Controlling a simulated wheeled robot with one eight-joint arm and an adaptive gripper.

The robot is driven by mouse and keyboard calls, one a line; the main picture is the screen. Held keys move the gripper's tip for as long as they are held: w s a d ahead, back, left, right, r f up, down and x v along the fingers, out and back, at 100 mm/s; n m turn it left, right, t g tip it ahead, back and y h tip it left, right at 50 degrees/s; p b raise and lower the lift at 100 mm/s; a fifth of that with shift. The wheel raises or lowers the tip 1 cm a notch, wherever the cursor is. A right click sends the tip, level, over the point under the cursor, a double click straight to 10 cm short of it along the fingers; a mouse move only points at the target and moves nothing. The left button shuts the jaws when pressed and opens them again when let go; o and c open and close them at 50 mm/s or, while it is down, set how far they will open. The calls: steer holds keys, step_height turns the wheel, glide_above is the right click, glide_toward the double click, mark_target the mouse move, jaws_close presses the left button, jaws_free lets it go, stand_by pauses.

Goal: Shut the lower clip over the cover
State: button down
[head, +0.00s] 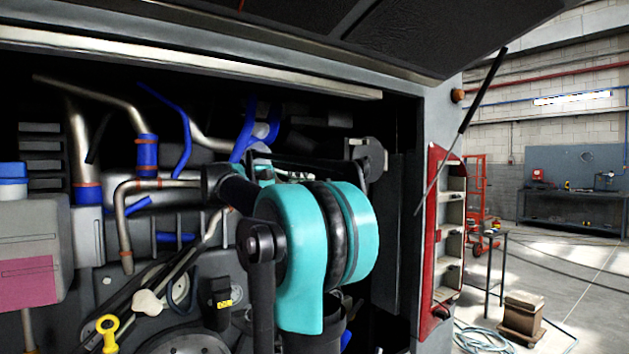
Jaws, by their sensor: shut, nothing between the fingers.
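I cannot make out the lower clip or the cover in the head view. A large rounded teal and black body (295,265) fills the middle of the open bay and hides what lies behind it. I cannot make out my gripper's fingers anywhere in this view.
The bay is crowded with metal pipes (128,215), blue hoses (147,155) and a yellow ring handle (106,327). A raised hatch (440,35) hangs overhead, with a thin strut (470,115) at right. Beyond the bay's right edge is open workshop floor.

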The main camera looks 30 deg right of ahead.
mark_target(351, 178)
steer(key=d, duration=0.8)
steer(key=s+d, duration=0.1)
steer(key=d, duration=0.3)
steer(key=shift+s+d, duration=0.1)
